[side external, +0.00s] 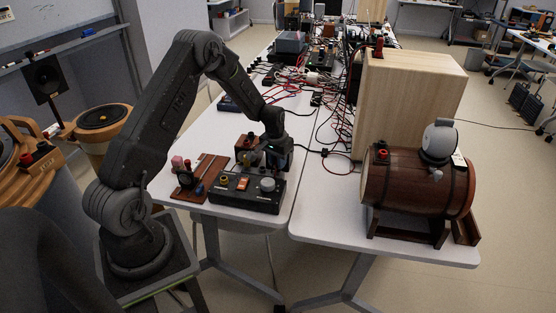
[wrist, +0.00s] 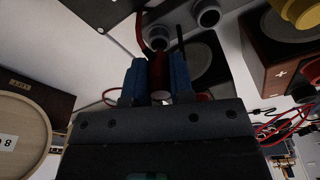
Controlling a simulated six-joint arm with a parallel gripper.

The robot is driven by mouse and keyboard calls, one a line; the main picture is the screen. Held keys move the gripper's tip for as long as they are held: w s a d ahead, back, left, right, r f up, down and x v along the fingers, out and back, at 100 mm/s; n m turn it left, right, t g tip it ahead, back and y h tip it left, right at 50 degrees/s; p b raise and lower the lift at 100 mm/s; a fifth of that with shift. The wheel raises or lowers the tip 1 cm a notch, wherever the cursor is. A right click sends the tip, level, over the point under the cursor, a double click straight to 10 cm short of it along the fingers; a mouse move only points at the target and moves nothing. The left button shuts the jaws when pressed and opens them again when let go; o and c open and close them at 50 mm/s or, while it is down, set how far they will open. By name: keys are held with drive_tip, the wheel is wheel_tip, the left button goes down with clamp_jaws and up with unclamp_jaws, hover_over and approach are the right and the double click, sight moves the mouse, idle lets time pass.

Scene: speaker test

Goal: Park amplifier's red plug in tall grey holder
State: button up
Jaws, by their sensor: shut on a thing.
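My gripper (side external: 274,158) is low over the left table, beside a black control box (side external: 246,192), likely the amplifier, with an orange switch, a pale knob and a yellow terminal. In the wrist view its blue fingertips (wrist: 159,77) are shut on the red plug (wrist: 159,70); a red lead runs up from there. Just beyond the plug is a grey round holder (wrist: 156,38) with an open mouth. A second grey holder (wrist: 207,13) is farther right. I cannot tell which holder is taller, or whether the plug touches the nearer one. The side view hides the plug.
A wooden speaker box with red and yellow terminals (wrist: 285,45) is close on the right in the wrist view. A brown board (side external: 212,170) with small parts lies left of the black box. A barrel (side external: 408,184) and large wooden cabinet stand right. Cables clutter the back.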

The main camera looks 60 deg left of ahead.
drive_tip(key=shift+f, duration=0.9)
idle(1.3)
drive_tip(key=o, duration=1)
drive_tip(key=shift+c, duration=0.2)
drive_tip(key=shift+r, duration=3.75)
